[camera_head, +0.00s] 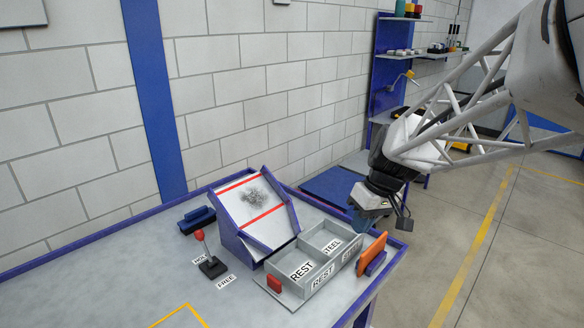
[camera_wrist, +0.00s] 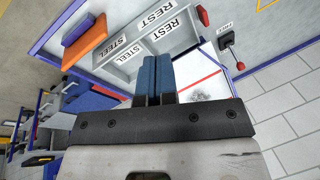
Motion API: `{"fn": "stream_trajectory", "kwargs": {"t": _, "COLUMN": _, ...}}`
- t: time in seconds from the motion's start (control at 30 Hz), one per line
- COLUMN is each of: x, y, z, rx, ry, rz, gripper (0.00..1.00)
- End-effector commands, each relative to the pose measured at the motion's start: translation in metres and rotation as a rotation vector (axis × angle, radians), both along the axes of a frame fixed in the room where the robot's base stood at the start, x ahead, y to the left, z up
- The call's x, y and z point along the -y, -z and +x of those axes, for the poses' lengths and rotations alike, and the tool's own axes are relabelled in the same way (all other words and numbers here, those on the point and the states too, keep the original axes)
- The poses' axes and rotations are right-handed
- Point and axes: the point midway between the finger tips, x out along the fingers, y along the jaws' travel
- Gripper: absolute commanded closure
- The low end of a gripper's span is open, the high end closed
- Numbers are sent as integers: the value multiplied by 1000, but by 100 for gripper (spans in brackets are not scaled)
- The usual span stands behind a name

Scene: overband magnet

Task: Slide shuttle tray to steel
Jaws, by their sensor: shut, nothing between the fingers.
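The shuttle tray (camera_head: 345,257) is a grey open box with two compartments, marked REST on the left and STEEL on the right. It lies at the foot of a sloped chute (camera_head: 282,228) and also shows in the wrist view (camera_wrist: 190,43). A small red block (camera_head: 274,284) is at its REST end and an orange plate (camera_head: 371,254) at its STEEL end. The compartments look empty. My gripper (camera_head: 362,224) hangs behind and right of the tray's STEEL end, apart from it. Its blue fingers (camera_wrist: 153,76) are together, with nothing between them.
Dark grains (camera_head: 256,195) lie on the chute's white face between red lines. A red-knobbed lever (camera_head: 200,237) stands left of the chute by labels, one reading FREE. A dark blue block (camera_head: 197,220) sits behind it. The bench's front left is clear.

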Motion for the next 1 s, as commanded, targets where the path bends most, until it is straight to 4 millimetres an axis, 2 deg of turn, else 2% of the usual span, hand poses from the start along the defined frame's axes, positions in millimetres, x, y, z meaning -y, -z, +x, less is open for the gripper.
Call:
{"fn": "stream_trajectory", "kwargs": {"t": 0.1, "x": 0, "y": 11, "z": 27, "rx": -5, "ry": -49, "rz": 37, "gripper": 100}}
{"fn": "stream_trajectory", "kwargs": {"t": 0.37, "x": 2, "y": 35, "z": 84, "rx": 5, "ry": -158, "rz": 123, "gripper": 100}}
{"fn": "stream_trajectory", "kwargs": {"t": 0.7, "x": 5, "y": 78, "z": 155, "rx": 44, "ry": -290, "rz": 240, "gripper": 100}}
{"fn": "stream_trajectory", "kwargs": {"t": 1.0, "x": 11, "y": 117, "z": 206, "rx": 95, "ry": -380, "rz": 327, "gripper": 100}}
